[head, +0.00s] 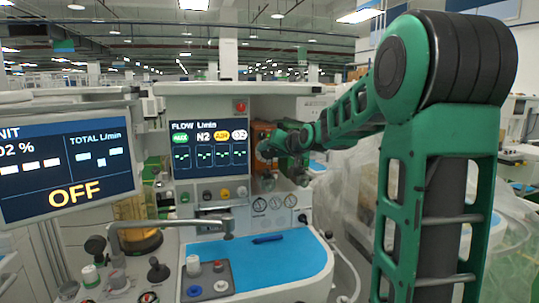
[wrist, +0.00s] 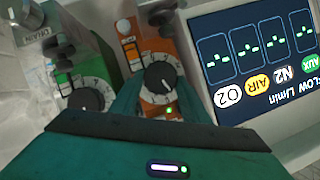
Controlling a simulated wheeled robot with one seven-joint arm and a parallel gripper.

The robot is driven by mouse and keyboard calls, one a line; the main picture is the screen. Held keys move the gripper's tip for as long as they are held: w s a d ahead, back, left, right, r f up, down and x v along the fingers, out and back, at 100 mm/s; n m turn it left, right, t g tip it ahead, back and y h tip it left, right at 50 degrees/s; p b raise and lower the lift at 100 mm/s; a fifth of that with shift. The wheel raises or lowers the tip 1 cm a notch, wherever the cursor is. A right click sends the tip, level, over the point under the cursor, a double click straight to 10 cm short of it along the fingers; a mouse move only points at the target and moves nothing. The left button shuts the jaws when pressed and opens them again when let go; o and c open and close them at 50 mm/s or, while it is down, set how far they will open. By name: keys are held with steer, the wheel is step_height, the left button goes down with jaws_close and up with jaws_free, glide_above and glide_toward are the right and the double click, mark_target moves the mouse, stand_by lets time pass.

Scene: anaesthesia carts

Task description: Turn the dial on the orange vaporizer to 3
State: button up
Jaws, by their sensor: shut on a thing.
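The orange vaporizer (head: 262,132) is mounted on the anaesthesia cart, right of the flow screen; my gripper (head: 268,150) partly covers it in the head view. In the wrist view the orange vaporizer (wrist: 134,45) carries a black knob with a pale line on a white round dial (wrist: 160,78). My gripper (wrist: 160,82) has its two teal fingers on either side of this dial and is shut on it. The dial's numbers are too small to read, so its setting cannot be told. A small green light shows just below the dial.
A green vaporizer (wrist: 85,42) with its own dial (wrist: 86,100) stands close left of my gripper in the wrist view. The flow screen (wrist: 262,60) is close on the right. A blue work surface (head: 270,262) with a pen lies below. A monitor (head: 68,165) reads OFF.

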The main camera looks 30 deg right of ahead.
steer(key=n+h, duration=0.1)
steer(key=a+n+h, duration=0.1)
steer(key=n, duration=0.1)
steer(key=shift+w+g, duration=0.1)
steer(key=shift+g, duration=0.3)
steer(key=n+h, duration=0.2)
steer(key=shift+w+a+n+g+h, duration=0.1)
steer(key=shift+a+n+g+h, duration=0.1)
steer(key=shift+n+g+h, duration=0.15)
steer(key=n+h, duration=0.2)
steer(key=n, duration=0.1)
steer(key=shift+w+a+f, duration=0.1)
steer(key=shift+a+f, duration=0.1)
steer(key=shift+a, duration=0.1)
steer(key=shift+a+f+n+h, duration=0.1)
steer(key=shift+f+n+h, duration=0.15)
steer(key=shift+n+h, duration=1)
steer(key=shift+n, duration=0.3)
steer(key=o, duration=0.8)
